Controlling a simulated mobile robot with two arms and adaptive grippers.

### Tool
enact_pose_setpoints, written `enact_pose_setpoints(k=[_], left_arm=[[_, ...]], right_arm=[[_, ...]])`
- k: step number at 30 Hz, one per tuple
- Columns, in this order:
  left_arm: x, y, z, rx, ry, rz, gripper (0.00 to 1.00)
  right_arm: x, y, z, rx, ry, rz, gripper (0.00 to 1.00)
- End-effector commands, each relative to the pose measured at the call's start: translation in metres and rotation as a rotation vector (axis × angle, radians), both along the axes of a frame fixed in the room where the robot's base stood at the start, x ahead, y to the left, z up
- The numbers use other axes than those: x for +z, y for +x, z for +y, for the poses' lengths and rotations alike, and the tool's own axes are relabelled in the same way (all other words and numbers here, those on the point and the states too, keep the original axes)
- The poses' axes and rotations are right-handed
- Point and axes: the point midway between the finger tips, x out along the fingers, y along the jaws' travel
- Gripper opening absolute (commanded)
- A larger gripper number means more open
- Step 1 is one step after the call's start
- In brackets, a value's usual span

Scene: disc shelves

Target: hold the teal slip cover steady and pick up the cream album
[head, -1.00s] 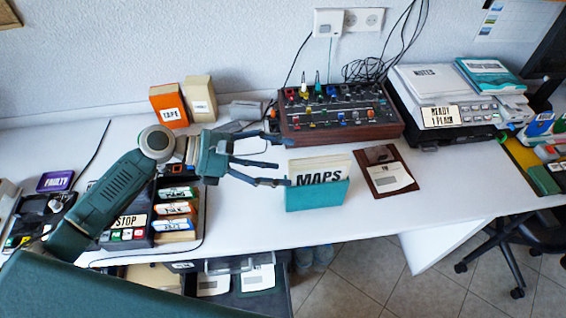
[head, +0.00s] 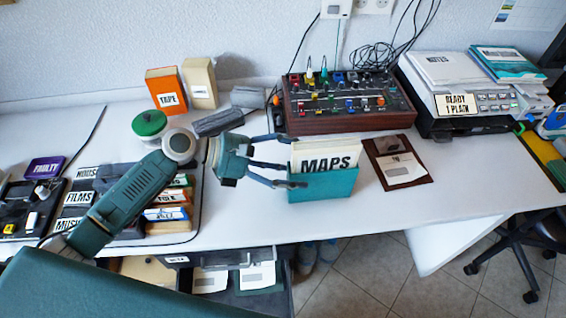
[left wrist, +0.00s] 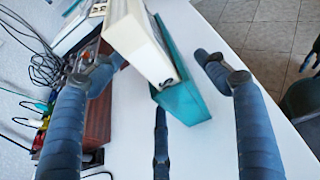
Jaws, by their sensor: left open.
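The cream album (head: 322,152), marked MAPS, stands upright in the teal slip cover (head: 328,185) on the white table; its upper part rises above the cover. My left gripper (head: 291,162) is open at their left side, one fingertip near the album's upper left and another overlapping the cover's left edge. In the left wrist view the album (left wrist: 137,42) and the slip cover (left wrist: 185,100) lie between the spread fingers of the left gripper (left wrist: 158,68), with a third finger below. I cannot tell whether any finger touches them.
A control box (head: 345,105) with knobs stands behind the album. A brown clipboard (head: 398,160) lies to its right. A printer (head: 470,100) is at the back right. The table's front edge is close in front of the cover.

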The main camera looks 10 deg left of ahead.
Motion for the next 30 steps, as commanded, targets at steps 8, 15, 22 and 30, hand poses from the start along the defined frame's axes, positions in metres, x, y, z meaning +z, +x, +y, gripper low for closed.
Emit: enact_pose_setpoints(k=[8, 15, 22, 30], left_arm=[[-0.018, 0.015, -0.045, -0.001, -0.002, 0.001, 0.74], [-0.028, 0.022, -0.064, 0.001, 0.0, 0.0, 0.74], [-0.029, 0.023, -0.066, 0.001, 0.0, 0.0, 0.74], [-0.029, 0.023, -0.066, 0.001, 0.0, 0.0, 0.4]], right_arm=[[0.004, 0.0, 0.002, -0.001, 0.002, 0.0, 0.4], [0.004, 0.0, 0.003, -0.002, 0.003, 0.001, 0.4], [0.004, -0.001, 0.003, -0.002, 0.003, 0.002, 0.4], [0.004, -0.001, 0.003, -0.001, 0.003, 0.003, 0.4]])
